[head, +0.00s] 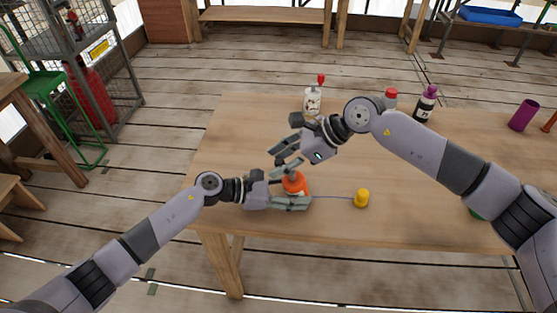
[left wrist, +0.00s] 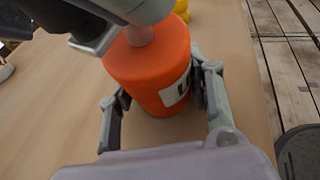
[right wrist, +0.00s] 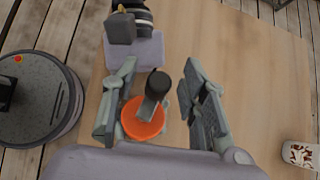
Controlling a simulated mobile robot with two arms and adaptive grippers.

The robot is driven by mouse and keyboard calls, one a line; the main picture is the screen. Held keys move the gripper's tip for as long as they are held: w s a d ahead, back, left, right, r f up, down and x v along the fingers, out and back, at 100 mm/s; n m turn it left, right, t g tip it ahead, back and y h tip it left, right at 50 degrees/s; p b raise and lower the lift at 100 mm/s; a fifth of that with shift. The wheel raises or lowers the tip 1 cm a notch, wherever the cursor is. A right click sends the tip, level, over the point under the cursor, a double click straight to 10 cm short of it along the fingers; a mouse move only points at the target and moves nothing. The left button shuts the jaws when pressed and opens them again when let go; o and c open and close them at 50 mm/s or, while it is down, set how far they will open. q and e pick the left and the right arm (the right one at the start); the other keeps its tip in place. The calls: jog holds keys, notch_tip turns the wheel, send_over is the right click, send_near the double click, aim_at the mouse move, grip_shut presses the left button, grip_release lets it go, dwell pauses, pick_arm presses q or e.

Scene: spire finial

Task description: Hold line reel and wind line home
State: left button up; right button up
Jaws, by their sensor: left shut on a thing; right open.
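The orange line reel (head: 294,183) stands on the table near its front edge. In the left wrist view the reel (left wrist: 150,62) is upright with a white label, and my left gripper (left wrist: 160,105) is shut around its sides. My left gripper (head: 290,198) also shows in the head view. My right gripper (head: 283,155) is open just above the reel. In the right wrist view its fingers (right wrist: 150,105) stand either side of the reel's top (right wrist: 143,120) and a dark knob (right wrist: 158,84). A thin line runs from the reel to a yellow weight-like piece (head: 362,198).
On the wooden table (head: 230,150) stand a speckled bottle with a red top (head: 312,100), a red-capped bottle (head: 390,97), a dark purple-capped bottle (head: 426,104) and a purple cup (head: 522,115). The table's left part is clear.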

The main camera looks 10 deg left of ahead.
jog(key=shift+a+f, duration=0.2)
jog(key=shift+c, duration=0.4)
grip_shut()
